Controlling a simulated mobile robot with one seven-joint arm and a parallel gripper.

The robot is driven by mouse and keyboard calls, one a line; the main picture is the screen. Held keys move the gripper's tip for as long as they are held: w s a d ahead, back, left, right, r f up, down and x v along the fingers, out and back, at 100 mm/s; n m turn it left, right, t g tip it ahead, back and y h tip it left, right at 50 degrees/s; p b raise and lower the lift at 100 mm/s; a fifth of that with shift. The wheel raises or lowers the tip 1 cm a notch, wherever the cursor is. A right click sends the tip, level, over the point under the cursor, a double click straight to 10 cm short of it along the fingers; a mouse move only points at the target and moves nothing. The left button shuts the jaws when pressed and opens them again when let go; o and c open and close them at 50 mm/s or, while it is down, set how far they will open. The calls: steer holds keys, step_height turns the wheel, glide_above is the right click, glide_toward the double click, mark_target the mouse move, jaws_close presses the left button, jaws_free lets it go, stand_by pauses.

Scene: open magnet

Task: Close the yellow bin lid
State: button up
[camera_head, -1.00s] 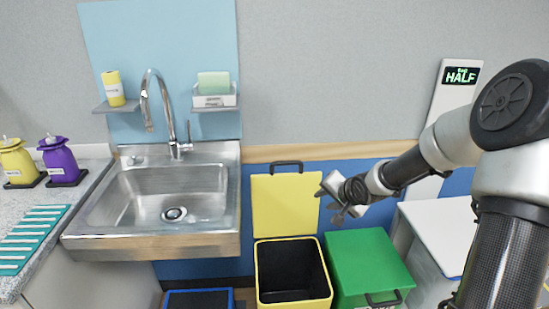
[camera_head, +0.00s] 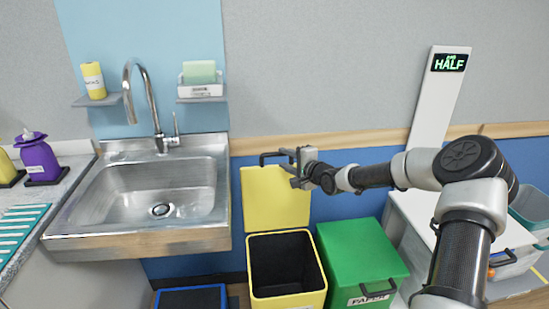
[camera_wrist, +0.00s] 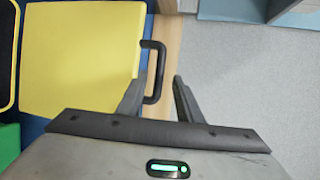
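The yellow bin (camera_head: 287,301) stands on the floor with its black inside showing. Its yellow lid (camera_head: 270,205) stands upright behind the opening, near the blue wall, and fills the left of the wrist view (camera_wrist: 80,55). The black lid handle (camera_head: 268,156) sits at the lid's top edge. My gripper (camera_head: 289,166) is at the right end of this handle. In the wrist view, the handle (camera_wrist: 160,58) reaches between the open fingers of my gripper (camera_wrist: 159,78), closer to the left finger. I cannot tell whether a finger touches it.
A closed green bin (camera_head: 358,255) stands right of the yellow bin. A blue-rimmed bin (camera_head: 190,299) is at the left, below the sink (camera_head: 150,210). A wooden rail (camera_head: 370,139) runs along the wall behind.

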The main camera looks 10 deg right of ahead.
mark_target(276, 155)
steer(key=b+x, duration=0.1)
steer(key=x, duration=0.6)
steer(key=shift+w+f, duration=0.1)
steer(key=shift+w, duration=0.15)
jaws_close()
